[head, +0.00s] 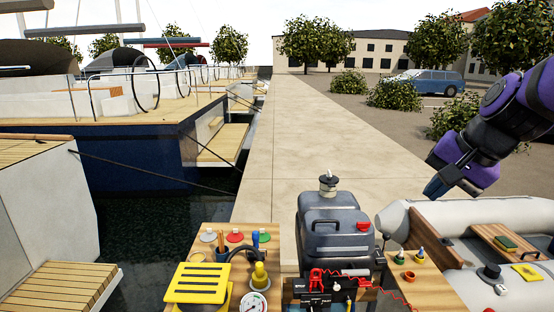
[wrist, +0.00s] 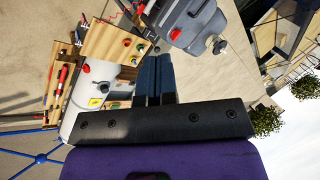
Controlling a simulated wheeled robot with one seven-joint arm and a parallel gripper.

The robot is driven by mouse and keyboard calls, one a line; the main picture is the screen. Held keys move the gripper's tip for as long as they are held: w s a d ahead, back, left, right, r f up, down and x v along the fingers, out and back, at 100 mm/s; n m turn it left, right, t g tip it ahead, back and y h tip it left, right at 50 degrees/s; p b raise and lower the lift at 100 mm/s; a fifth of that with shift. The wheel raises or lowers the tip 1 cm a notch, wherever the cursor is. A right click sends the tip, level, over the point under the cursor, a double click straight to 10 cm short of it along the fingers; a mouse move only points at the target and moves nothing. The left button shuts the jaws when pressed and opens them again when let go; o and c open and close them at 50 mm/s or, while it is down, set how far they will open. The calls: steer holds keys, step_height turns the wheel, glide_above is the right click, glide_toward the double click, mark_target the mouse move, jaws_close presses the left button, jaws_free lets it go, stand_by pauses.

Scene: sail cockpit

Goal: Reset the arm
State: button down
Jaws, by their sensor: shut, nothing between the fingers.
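My purple and black arm reaches in from the right edge of the head view. My gripper (head: 432,190) hangs in the air above the grey inflatable dinghy (head: 398,222), pointing down and to the left. In the wrist view its dark fingers (wrist: 153,72) lie side by side, shut, with nothing between them. It touches nothing that I can see.
A grey outboard motor (head: 335,222) stands at the lower middle. Left of it, a wooden bench (head: 215,243) holds a yellow slotted box (head: 197,283) and a gauge (head: 254,303). A small wooden shelf (head: 425,290) stands right of the motor. The pale quay (head: 310,135) behind is clear.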

steer(key=s+d+r+n+h, duration=0.2)
steer(key=s+n, duration=0.5)
steer(key=s, duration=0.8)
steer(key=shift+r+n+h, duration=0.15)
steer(key=shift+n+h, duration=0.25)
steer(key=shift+h, duration=0.2)
steer(key=shift+d, duration=0.1)
